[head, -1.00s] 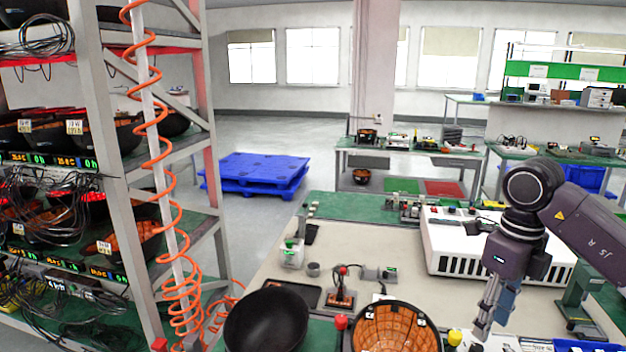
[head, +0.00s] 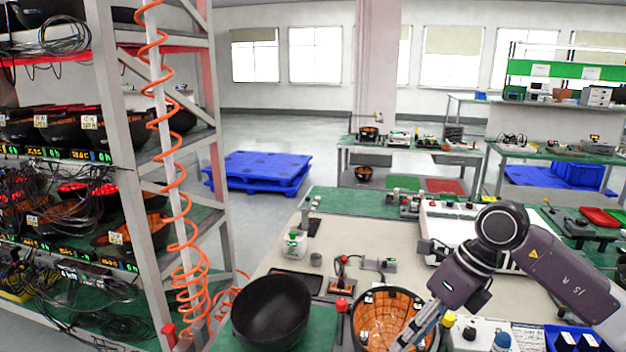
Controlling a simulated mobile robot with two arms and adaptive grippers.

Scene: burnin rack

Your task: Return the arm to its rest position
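My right arm (head: 560,270) comes in from the right above the workbench. Its gripper (head: 408,338) points down and left, with the fingers in front of the right side of a bowl with an orange tiled inside (head: 375,322). I cannot tell whether the fingers touch the bowl or how far apart they are. My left gripper is not in view.
A black bowl (head: 271,312) stands left of the orange-lined one. A white box (head: 445,222) is behind my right arm. A blue bin (head: 578,340) is at the lower right. The rack (head: 125,170) with a coiled orange hose (head: 180,215) stands left. The bench middle (head: 375,235) is fairly clear.

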